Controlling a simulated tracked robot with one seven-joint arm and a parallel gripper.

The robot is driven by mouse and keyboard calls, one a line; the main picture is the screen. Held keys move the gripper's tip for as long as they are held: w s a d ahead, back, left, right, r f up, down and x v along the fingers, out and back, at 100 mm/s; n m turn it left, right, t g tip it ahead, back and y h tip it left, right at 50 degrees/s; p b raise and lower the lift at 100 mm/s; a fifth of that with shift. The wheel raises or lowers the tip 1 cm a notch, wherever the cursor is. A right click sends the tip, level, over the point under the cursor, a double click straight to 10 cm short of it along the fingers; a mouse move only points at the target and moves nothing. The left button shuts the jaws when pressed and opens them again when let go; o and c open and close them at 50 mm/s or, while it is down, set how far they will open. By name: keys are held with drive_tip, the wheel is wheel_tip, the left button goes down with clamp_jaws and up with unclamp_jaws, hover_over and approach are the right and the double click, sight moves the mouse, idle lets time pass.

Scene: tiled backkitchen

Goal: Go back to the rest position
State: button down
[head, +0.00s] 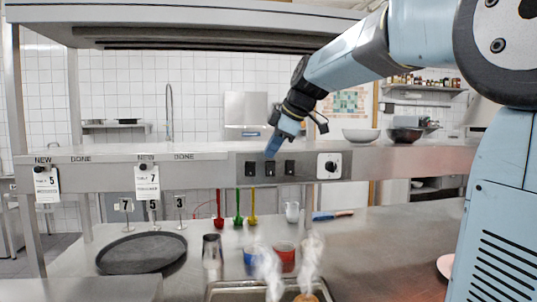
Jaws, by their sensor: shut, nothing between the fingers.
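My gripper (273,146) is at the end of my arm, which reaches in from the right. It points down and to the left, in front of the metal shelf rail (217,172) and its black switches. The fingers are shut with nothing held between them. The gripper is in the air, well above the counter; whether it touches the rail cannot be told from this view.
Below are a black round tray (142,252), a steel shaker (212,251), a blue cup (249,260), a red cup (285,256) and a steaming basin (217,292). Order tickets (147,181) hang from the rail. The counter at right (385,255) is mostly clear.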

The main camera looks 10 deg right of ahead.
idle(0.3)
drive_tip(key=s+d+f+m+h, duration=0.1)
drive_tip(key=s+d+f+m, duration=0.1)
drive_tip(key=s+f+m, duration=0.3)
drive_tip(key=s+d+f+m+h, duration=0.2)
drive_tip(key=s+f+m, duration=0.4)
drive_tip(key=s, duration=0.7)
drive_tip(key=s+d+f+m+h, duration=0.1)
drive_tip(key=s+d+f+m, duration=0.3)
drive_tip(key=s+f, duration=0.3)
drive_tip(key=shift+s+f+m, duration=0.4)
drive_tip(key=shift+s+m, duration=0.5)
drive_tip(key=shift+s, duration=0.25)
